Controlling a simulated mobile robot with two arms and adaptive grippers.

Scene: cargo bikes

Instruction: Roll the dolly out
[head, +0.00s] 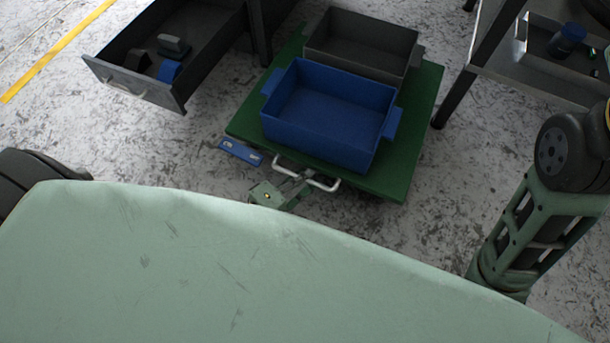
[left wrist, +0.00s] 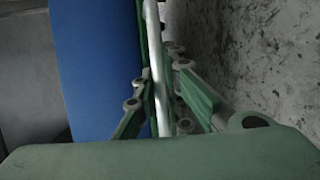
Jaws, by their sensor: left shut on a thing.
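The dolly is a low green platform (head: 412,150) on the floor, seen in the head view. A white bar handle (head: 322,185) sticks out from its near edge. It also shows as a pale bar in the left wrist view (left wrist: 153,45). My left gripper (head: 290,181) is shut on this handle, with fingers on both sides of the bar in the left wrist view (left wrist: 157,95). A blue bin (head: 330,118) and a grey bin (head: 362,40) ride on the platform; both look empty. The dolly's wheels are mostly hidden. My right gripper is out of view.
An open dark drawer (head: 135,85) with small items juts out left of the dolly. A dark table leg (head: 453,100) and a shelf (head: 545,82) stand to the right. A blue flat piece (head: 240,151) sits at the platform's near left edge. Speckled floor (head: 165,150) is bare at left.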

